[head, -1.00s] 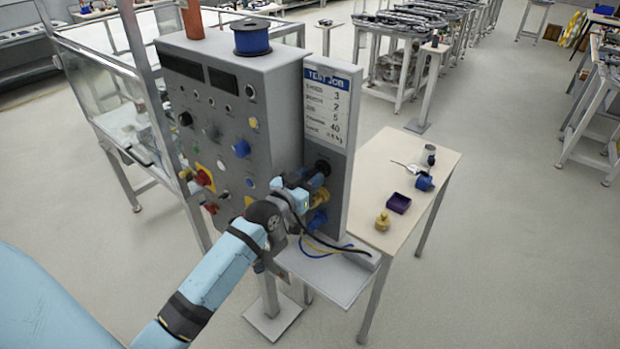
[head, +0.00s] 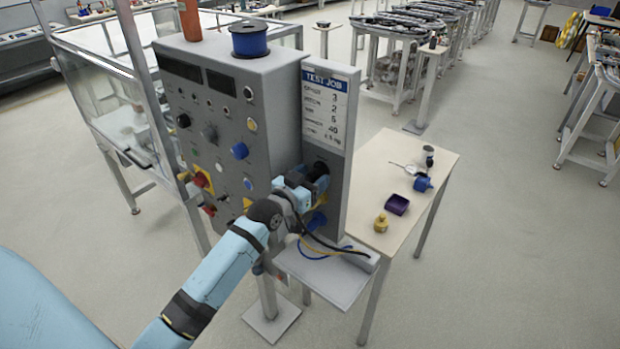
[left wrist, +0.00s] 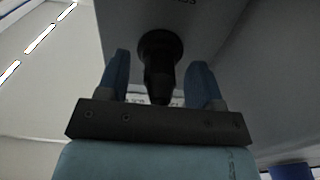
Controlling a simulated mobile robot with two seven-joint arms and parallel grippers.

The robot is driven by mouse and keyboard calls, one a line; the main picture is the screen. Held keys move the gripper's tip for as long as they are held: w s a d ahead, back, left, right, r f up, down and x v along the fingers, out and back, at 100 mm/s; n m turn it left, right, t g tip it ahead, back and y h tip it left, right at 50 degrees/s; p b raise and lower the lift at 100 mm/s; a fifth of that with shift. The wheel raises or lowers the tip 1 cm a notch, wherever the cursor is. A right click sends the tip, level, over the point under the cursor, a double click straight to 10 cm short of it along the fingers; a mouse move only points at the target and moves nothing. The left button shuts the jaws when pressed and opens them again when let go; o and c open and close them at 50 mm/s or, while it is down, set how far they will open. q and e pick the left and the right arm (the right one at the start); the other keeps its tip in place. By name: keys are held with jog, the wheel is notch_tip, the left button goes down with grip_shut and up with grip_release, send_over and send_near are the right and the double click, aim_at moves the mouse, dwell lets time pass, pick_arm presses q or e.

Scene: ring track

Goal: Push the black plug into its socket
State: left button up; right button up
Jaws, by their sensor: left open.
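The black plug (left wrist: 160,82) shows between the two blue fingers of my left gripper (left wrist: 160,85) in the left wrist view. The gripper is open, with a gap on each side of the plug. The plug meets a round black socket (left wrist: 160,45) on the grey panel; how deep it sits cannot be told. In the head view the socket area (head: 318,170) is at the panel's right part, and my left gripper (head: 300,185) is in front of it, partly hiding the plug. My right gripper is not in view.
A grey control box (head: 225,120) with knobs and buttons stands left of the panel. A blue connector (head: 317,221) is below the black socket. Loose cables (head: 325,248) lie on a small shelf (head: 325,280). A side table (head: 385,160) holds a purple tray (head: 397,204) and small parts.

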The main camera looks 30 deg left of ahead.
pick_arm(q)
jog(key=s+a+b, duration=0.1)
jog(key=s+b, duration=0.2)
jog(key=s, duration=1)
jog(key=shift+s, duration=0.4)
